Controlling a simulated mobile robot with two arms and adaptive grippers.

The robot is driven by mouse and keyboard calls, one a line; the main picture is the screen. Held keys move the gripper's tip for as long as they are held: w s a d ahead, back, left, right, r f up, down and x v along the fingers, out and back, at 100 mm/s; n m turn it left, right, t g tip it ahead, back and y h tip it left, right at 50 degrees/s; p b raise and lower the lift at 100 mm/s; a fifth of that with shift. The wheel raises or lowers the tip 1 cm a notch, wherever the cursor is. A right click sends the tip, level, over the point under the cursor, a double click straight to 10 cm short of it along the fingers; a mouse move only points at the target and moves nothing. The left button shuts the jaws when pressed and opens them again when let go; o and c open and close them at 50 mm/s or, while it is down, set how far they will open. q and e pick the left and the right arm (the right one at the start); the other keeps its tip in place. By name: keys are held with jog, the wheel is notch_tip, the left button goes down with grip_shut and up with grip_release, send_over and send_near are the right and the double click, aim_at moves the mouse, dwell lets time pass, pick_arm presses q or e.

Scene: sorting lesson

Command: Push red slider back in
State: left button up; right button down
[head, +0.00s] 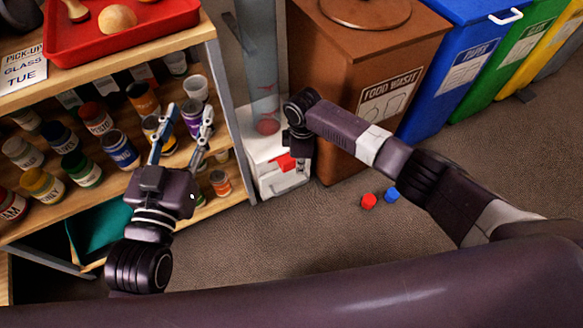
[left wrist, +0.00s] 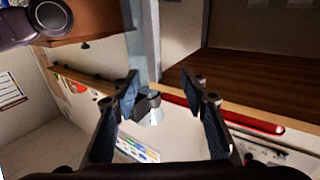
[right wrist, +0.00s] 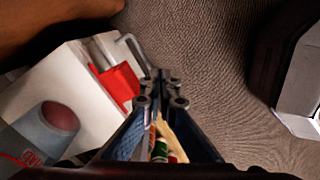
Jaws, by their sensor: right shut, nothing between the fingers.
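The white dispenser box (head: 262,160) stands on the floor between the shelf and the brown bin, under a clear tube (head: 264,75). The red slider (head: 286,162) shows at its front. In the right wrist view the slider (right wrist: 120,84) juts from the white box (right wrist: 85,85). My right gripper (head: 302,168) points down beside the slider; its fingertips (right wrist: 163,78) are together and empty, just right of the slider in that view. I cannot tell whether they touch it. My left gripper (head: 186,122) is open and empty in front of the shelf jars.
A red cap (head: 369,201) and a blue cap (head: 391,195) lie on the floor to the right. The brown food waste bin (head: 340,60) stands close behind my right arm. The shelf (head: 225,95) with several jars is at left.

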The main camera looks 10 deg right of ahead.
pick_arm(q)
jog(key=s+a+f+g+y+p, duration=0.1)
jog(key=s+f+g, duration=0.3)
jog(key=f, duration=0.4)
jog(key=s+a+f+g+y+p, duration=0.1)
jog(key=s+a+f+g+p, duration=0.1)
jog(key=f, duration=0.6)
jog(key=shift+s+a+n+g+y, duration=0.35)
jog(key=shift+s+a+g, duration=0.3)
jog(key=shift+s+g, duration=0.7)
jog(key=shift+w, duration=0.15)
